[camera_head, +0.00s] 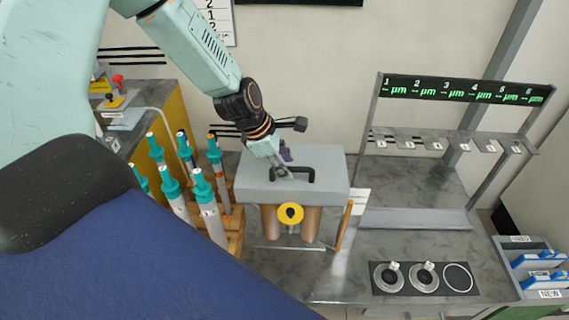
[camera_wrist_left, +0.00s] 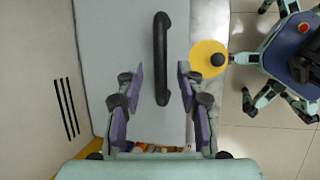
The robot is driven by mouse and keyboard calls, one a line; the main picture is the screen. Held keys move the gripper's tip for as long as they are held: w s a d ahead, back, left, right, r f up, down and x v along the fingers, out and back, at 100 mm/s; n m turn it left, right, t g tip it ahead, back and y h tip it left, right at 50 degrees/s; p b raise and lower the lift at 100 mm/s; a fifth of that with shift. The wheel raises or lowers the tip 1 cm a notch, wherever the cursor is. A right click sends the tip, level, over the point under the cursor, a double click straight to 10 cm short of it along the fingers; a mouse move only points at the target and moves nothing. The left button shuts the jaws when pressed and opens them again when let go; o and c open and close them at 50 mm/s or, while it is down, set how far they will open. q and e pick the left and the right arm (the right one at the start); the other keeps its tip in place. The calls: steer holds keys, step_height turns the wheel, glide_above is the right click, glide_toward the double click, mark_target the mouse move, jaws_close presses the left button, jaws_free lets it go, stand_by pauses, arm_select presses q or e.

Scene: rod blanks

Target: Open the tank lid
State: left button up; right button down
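The tank lid (camera_head: 325,192) is a thick grey block on top of the tank and lies flat. A black bar handle (camera_head: 299,171) stands on it. In the wrist view the handle (camera_wrist_left: 161,58) runs lengthwise across the grey lid (camera_wrist_left: 110,40). My left gripper (camera_head: 284,168) is over the lid at the handle. The wrist view shows its two fingers (camera_wrist_left: 160,80) apart, one on each side of the handle, with gaps on both sides. A yellow disc with a black knob (camera_head: 290,214) sits on the tank's front. My right gripper is not in view.
Teal-topped tubes (camera_head: 205,190) stand in an orange rack left of the tank. A metal rack with a green-lettered display (camera_head: 465,90) stands at the right. A black plate with round dishes (camera_head: 424,277) and a blue-handled bin (camera_head: 540,262) are front right. Bench between is clear.

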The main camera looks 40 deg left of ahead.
arm_select(q)
jaws_close()
stand_by(0.7)
